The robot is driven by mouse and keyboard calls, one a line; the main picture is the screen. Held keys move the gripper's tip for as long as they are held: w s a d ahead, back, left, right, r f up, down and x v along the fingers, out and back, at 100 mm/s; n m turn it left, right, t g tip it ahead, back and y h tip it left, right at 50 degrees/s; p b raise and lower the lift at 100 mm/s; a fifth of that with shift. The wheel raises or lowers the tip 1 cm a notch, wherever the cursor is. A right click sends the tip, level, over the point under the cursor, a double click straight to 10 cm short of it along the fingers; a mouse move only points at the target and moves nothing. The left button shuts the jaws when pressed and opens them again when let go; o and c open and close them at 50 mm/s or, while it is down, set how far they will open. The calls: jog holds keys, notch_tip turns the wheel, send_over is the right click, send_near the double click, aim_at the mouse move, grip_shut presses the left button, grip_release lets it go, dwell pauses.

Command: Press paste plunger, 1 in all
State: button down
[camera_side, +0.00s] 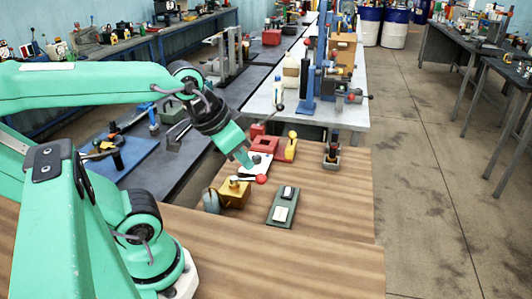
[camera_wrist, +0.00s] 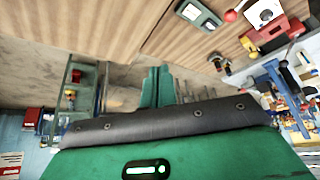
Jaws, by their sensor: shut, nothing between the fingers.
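My gripper (camera_side: 246,162) is shut and empty, with its green fingertips just above or beside a white plate (camera_side: 259,168) in the side view; I cannot tell whether they touch. The shut fingers show in the wrist view (camera_wrist: 157,86). No part is clearly recognisable as the paste plunger. A small dark upright piece in a grey holder (camera_side: 332,157) stands at the right, apart from my gripper; it also shows in the wrist view (camera_wrist: 220,63). A red fixture with a yellow knob (camera_side: 288,148) stands behind the plate and shows in the wrist view (camera_wrist: 262,36).
A yellow box (camera_side: 234,194) with a red ball lever (camera_side: 261,179) stands in front of the plate. A grey-green block with white pads (camera_side: 283,207) lies to its right. The wooden tabletop (camera_side: 335,212) is clear at the front and right. A bench with bottles stands behind.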

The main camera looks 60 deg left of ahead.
jog(key=shift+w, duration=0.15)
jog(key=m+t+y, duration=0.3)
jog(key=m, duration=0.2)
send_over(278, 215)
notch_tip(278, 215, down, 21)
jog(key=shift+d+f, duration=0.1)
jog(key=shift+f, duration=0.1)
jog(key=shift+f, duration=4.25)
jog(key=shift+f, duration=0.35)
